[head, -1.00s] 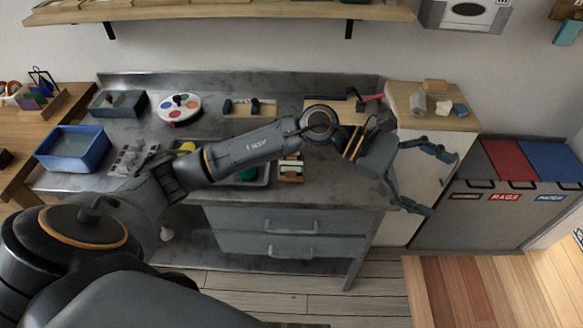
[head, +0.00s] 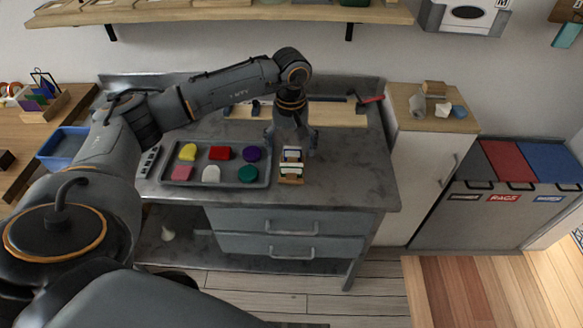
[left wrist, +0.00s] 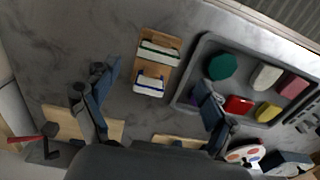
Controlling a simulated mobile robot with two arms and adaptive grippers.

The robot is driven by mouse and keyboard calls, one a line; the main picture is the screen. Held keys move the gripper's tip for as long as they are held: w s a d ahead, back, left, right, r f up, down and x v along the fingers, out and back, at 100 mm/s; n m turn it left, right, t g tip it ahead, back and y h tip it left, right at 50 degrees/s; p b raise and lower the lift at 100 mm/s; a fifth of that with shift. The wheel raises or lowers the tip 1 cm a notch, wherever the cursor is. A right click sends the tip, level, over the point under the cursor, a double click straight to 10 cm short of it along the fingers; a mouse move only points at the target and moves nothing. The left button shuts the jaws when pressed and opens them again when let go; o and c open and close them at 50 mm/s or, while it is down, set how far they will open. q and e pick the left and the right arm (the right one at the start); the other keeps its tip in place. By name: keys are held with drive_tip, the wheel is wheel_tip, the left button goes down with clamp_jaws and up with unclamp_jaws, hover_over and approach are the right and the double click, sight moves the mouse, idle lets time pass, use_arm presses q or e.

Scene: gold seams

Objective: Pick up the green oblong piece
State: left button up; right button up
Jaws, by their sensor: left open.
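The green piece (head: 248,173), rounded and slightly oblong, lies in the front right corner of a grey tray (head: 215,185). It also shows in the left wrist view (left wrist: 222,66), in the tray's upper left corner. My left gripper (head: 290,142) is open and empty, pointing down above the counter to the right of and behind the tray. In the left wrist view its fingers (left wrist: 152,85) are spread, and one overlaps the tray's near edge, partly hiding the purple piece. The green piece is clear of both fingers. My right gripper is not in view.
The tray also holds yellow (head: 187,152), red (head: 220,153), purple (head: 252,154), pink (head: 181,173) and white (head: 211,174) pieces. A small wooden rack (head: 291,180) with white items stands just right of the tray. The counter (head: 350,180) further right is clear.

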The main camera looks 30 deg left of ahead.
sight(292, 164)
use_arm(q)
drive_tip(key=shift+f, duration=0.7)
wheel_tip(292, 164, down, 4)
drive_tip(key=shift+d+f+p, duration=0.1)
drive_tip(key=shift+f+p, duration=0.05)
drive_tip(key=shift+p, duration=0.8)
drive_tip(key=shift+f, duration=0.45)
drive_tip(key=c, duration=1.3)
